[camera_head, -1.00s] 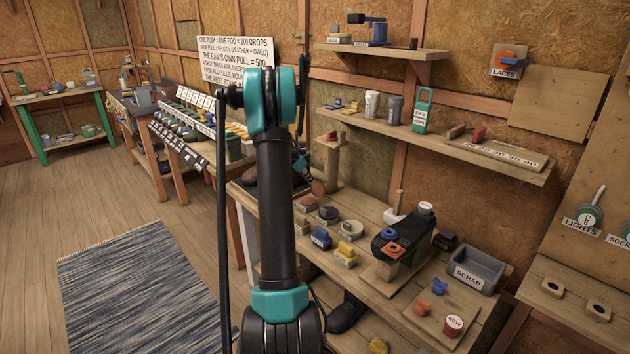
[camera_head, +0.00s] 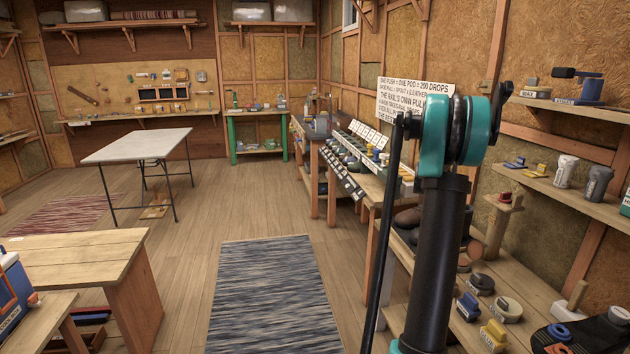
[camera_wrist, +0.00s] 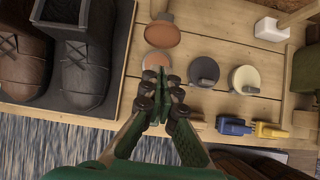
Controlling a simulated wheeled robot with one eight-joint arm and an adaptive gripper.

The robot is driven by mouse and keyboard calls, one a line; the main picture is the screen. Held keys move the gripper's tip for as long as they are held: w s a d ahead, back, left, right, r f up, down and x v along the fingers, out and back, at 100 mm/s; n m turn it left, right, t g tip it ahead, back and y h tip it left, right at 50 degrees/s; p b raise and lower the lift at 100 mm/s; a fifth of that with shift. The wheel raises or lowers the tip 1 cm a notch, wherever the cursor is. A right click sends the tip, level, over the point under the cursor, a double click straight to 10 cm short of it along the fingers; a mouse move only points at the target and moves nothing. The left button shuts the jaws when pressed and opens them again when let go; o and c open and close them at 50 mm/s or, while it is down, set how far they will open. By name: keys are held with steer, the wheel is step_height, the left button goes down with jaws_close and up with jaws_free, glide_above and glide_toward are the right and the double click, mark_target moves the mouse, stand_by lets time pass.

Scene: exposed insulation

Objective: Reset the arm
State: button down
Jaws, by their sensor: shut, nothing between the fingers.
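My gripper (camera_wrist: 166,92) shows in the wrist view with its green fingers together and nothing between them. It hangs over the wooden workbench (camera_wrist: 125,125), close to a round reddish-brown disc (camera_wrist: 157,63). In the head view my dark arm with teal joints rises at the right of the picture. I cannot make out the gripper there, as the arm hides that area.
A pair of boots (camera_wrist: 86,68) lies left of my gripper. Round tins (camera_wrist: 202,71) and blue (camera_wrist: 235,125) and yellow blocks are to its right. A striped rug (camera_head: 262,295), a white table (camera_head: 135,146) and open floor show in the head view.

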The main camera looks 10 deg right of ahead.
steer(key=s+a+f+m+t+y, duration=0.15)
steer(key=s+a+m, duration=0.3)
steer(key=a, duration=0.75)
steer(key=s+a+m+t+y, duration=0.15)
steer(key=s+a+m, duration=0.35)
steer(key=a, duration=0.7)
steer(key=s+a+f+m+y, duration=0.2)
steer(key=s+a+f+m, duration=0.2)
steer(key=s+a, duration=0.5)
steer(key=s+a+f+m+y, duration=0.2)
steer(key=s+a+f+m, duration=0.2)
steer(key=s+a, duration=0.5)
steer(key=s+m, duration=0.1)
steer(key=s, duration=0.1)
steer(key=shift+s, duration=0.35)
